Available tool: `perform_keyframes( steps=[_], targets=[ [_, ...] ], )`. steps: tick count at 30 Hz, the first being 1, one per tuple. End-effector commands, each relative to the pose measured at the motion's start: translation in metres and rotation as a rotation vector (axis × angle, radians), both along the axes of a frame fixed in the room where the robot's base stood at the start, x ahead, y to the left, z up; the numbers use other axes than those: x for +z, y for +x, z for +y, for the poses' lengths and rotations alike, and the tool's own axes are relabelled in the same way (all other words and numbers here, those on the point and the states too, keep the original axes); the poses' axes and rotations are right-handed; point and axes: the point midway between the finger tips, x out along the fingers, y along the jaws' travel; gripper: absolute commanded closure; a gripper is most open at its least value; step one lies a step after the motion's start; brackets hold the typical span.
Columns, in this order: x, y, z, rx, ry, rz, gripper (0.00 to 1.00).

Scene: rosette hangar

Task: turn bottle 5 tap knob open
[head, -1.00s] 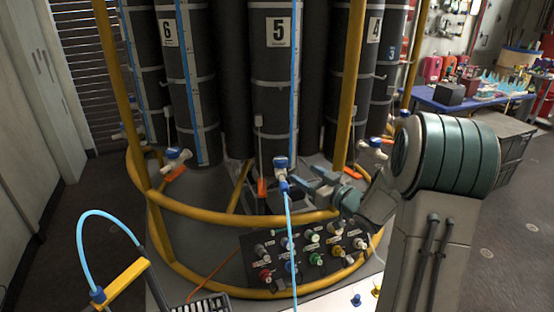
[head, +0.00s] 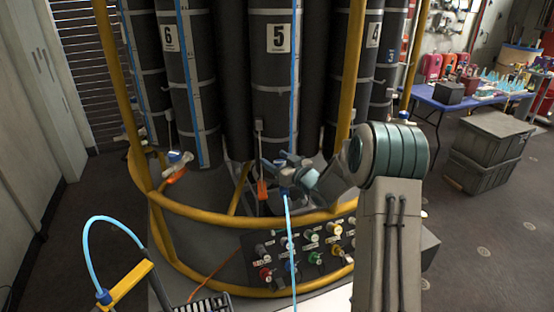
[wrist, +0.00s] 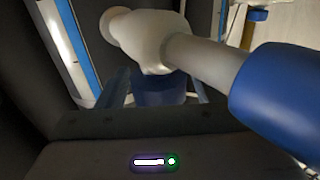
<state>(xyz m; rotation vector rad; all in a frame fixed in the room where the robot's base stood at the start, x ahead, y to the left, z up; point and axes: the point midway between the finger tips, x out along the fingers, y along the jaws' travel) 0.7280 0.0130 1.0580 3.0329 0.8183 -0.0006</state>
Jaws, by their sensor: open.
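Bottle 5 (head: 272,110) is the tall dark cylinder with the "5" label in the middle of the rack. Its tap is at the bottom, mostly covered by my gripper (head: 290,161) in the head view. In the wrist view the white tap body (wrist: 155,40) crosses the top, with a large blue fitting (wrist: 278,100) at right. A darker blue part, seemingly the knob (wrist: 160,88), shows between my open fingers. Whether the fingers touch it I cannot tell. A light blue hose (head: 290,240) hangs below the tap.
A curved yellow rail (head: 215,218) runs in front of the bottles. A panel of coloured knobs (head: 300,250) sits below the tap. The bottle 6 tap (head: 178,160) is at left. A blue table (head: 425,97) and dark crates (head: 488,150) stand at right.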

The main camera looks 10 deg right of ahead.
Motion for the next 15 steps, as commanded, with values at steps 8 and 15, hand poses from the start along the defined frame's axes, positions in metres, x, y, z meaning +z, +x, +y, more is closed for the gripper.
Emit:
perform_keyframes(
  steps=[8,15],
  targets=[
    [-0.0001,0.0001,0.0001,0.0,0.0,0.0,0.56],
    [0.0,0.0,0.0,0.001,0.0,0.0,0.84]
  ],
)
